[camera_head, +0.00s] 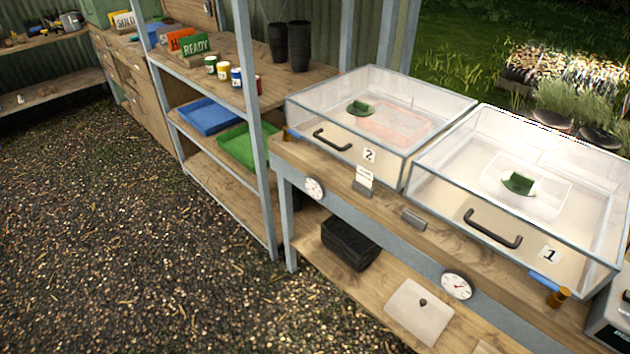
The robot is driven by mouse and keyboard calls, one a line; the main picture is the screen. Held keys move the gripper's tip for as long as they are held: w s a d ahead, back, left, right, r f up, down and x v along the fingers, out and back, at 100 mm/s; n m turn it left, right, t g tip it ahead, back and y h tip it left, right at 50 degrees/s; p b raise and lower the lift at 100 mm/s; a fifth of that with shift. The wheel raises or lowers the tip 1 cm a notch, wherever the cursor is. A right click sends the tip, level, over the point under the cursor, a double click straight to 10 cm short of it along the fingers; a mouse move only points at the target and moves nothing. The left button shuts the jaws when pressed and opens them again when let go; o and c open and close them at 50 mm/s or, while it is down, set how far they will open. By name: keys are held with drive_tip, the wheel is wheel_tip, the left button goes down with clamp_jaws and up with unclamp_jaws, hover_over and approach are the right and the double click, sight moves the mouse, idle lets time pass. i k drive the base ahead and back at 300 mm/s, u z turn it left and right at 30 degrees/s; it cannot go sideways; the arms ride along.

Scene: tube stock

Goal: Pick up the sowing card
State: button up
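A small white card (365,174), likely the sowing card, stands upright in a small grey holder (362,188) on the front edge of the wooden bench. It is in front of the clear box labelled 2 (310,112). Any writing on it is too small to read. A second grey holder (413,220), with no card visible in it, sits to the right, in front of the clear box labelled 1 (437,190). My gripper is not in view.
Both boxes have black front handles and hold small green items. Round dials (456,286) are on the bench front. A black crate (350,242) and a pale square board (419,311) lie on the lower shelf. The gravel floor (130,240) is clear.

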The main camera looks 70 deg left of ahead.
sight(364, 176)
drive_tip(key=u, duration=1.5)
drive_tip(key=i, duration=1)
drive_tip(key=u, duration=2.3)
